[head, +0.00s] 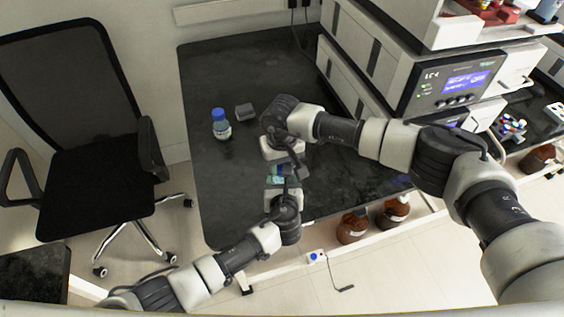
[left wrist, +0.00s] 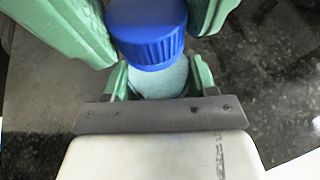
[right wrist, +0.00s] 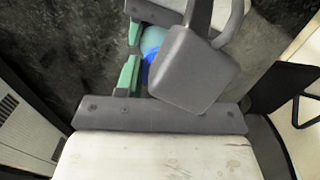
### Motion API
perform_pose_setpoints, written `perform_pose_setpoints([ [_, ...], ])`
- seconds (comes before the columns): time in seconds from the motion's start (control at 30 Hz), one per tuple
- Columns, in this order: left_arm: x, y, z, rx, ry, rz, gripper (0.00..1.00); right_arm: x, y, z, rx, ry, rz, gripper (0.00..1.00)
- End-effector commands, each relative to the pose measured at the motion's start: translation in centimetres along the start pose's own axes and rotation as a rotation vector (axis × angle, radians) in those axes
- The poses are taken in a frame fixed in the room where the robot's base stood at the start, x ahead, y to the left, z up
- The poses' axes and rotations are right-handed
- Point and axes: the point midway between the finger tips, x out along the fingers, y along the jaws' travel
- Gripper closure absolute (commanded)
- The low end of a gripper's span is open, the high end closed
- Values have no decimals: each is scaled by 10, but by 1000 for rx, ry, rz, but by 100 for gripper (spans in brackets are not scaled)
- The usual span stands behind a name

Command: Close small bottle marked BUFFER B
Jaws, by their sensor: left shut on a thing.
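A small bottle with a ribbed blue cap (left wrist: 147,35) and a pale teal body (left wrist: 165,80) is between my two grippers. No label is readable on it. My left gripper (left wrist: 158,85) is shut on the body; it shows in the head view (head: 280,186) over the front of the dark table. My right gripper (left wrist: 150,25) faces it, its green fingers on both sides of the cap and apparently open. In the right wrist view the cap (right wrist: 154,70) is partly hidden behind a grey part of mine. Another blue-capped bottle (head: 221,124) stands upright on the table.
A small grey block (head: 244,112) lies behind the standing bottle on the dark table (head: 215,185). A bench instrument with a lit display (head: 465,82) stands at the right. Brown bottles (head: 352,228) are below the table. A black chair (head: 95,175) is at the left.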

Motion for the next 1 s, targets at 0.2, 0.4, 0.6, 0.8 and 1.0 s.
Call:
perform_pose_setpoints([
  [0.2, 0, 0, 0, 0, 0, 0, 100, 0, 0, 0, 14, 0, 0, 90],
  [0.4, 0, 0, 0, 0, 0, 0, 100, 0, 0, 0, 286, 0, 1, 90],
  [0.6, 0, 0, 0, -1, 0, 0, 100, 0, 0, 0, 537, 0, 1, 90],
  [0.8, 0, 0, 0, -1, 0, 1, 100, 0, 0, 0, 569, 0, 1, 90],
  [1.0, 0, 0, 0, -1, 0, 1, 100, 0, 0, 0, 567, 0, 1, 51],
])
